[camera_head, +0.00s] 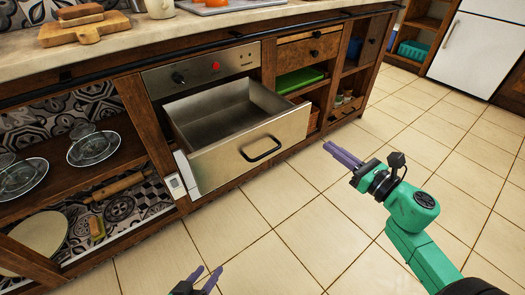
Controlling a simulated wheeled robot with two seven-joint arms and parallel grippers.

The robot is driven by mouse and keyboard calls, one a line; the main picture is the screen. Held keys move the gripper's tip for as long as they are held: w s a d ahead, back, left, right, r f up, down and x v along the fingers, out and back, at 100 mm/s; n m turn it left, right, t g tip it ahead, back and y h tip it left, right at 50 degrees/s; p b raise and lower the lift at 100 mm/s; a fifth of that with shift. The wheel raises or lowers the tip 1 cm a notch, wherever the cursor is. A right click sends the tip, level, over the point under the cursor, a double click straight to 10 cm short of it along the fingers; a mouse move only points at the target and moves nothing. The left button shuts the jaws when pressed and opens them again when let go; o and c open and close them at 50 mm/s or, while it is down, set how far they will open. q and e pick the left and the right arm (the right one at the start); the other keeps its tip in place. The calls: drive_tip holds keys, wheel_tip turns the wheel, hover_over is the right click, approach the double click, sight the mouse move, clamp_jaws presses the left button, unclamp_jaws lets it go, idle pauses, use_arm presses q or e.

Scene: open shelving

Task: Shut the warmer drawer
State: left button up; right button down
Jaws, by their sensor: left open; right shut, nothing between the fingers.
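Open shelves with glass dishes (93,146) are left of the drawer. Shelves with a green tray (299,80) are at its right. The counter above bears a cutting board (85,29). The tiled floor (300,235) in front is clear. A white fridge (480,55) stands at the back right.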

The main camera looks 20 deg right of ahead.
sight(287, 116)
drive_tip(key=shift+n, duration=0.4)
drive_tip(key=x, duration=0.9)
drive_tip(key=a+r+b+x, duration=0.1)
drive_tip(key=x, duration=0.4)
drive_tip(key=shift+s+r, duration=0.1)
drive_tip(key=shift+s, duration=0.1)
use_arm(q)
drive_tip(key=shift+s+d+n+t+h, duration=0.15)
drive_tip(key=shift+d+n+t+h, duration=0.25)
drive_tip(key=shift+d+t, duration=0.45)
drive_tip(key=shift+a+f, duration=0.1)
